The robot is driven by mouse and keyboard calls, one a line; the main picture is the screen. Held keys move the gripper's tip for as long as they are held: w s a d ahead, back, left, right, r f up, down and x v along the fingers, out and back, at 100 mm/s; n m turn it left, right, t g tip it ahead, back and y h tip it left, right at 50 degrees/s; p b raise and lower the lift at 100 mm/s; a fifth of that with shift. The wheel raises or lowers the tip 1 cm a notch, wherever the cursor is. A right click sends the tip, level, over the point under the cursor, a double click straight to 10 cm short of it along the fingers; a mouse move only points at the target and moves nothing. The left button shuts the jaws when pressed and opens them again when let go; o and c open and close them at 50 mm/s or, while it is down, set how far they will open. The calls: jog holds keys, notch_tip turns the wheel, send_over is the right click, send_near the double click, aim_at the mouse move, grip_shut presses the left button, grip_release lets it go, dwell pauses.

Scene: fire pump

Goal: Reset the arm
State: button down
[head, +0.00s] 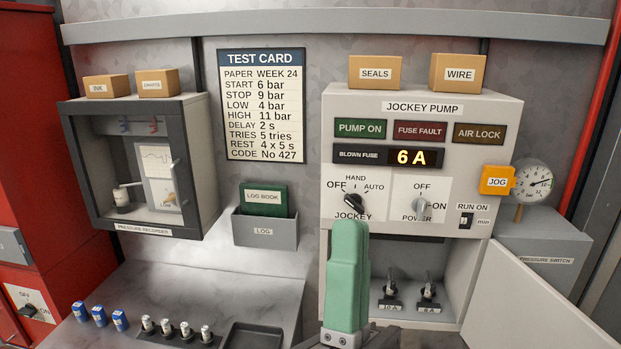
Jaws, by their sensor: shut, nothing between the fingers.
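An open white door (525,300) juts out at the lower right. Fuse holders labelled 10 A (391,287) and 6 A (429,292) sit inside the compartment. Blue cylinders (99,315), silver cylinders (167,327) and a dark tray (250,337) occupy the bench (190,285).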

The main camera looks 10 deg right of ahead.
jog(key=s+a+r+n+g+y, duration=0.1)
jog(key=a+n+g+y, duration=0.2)
jog(key=n, duration=0.4)
jog(key=s+a+n+y, duration=0.1)
jog(key=a+n+y, duration=0.25)
jog(key=n, duration=0.35)
notch_tip(320, 180, up, 32)
jog(key=g+p, duration=0.1)
jog(key=p, duration=3.1)
jog(key=shift+d+f+n, duration=0.25)
jog(key=shift+d+n, duration=0.15)
jog(key=shift+d, duration=0.05)
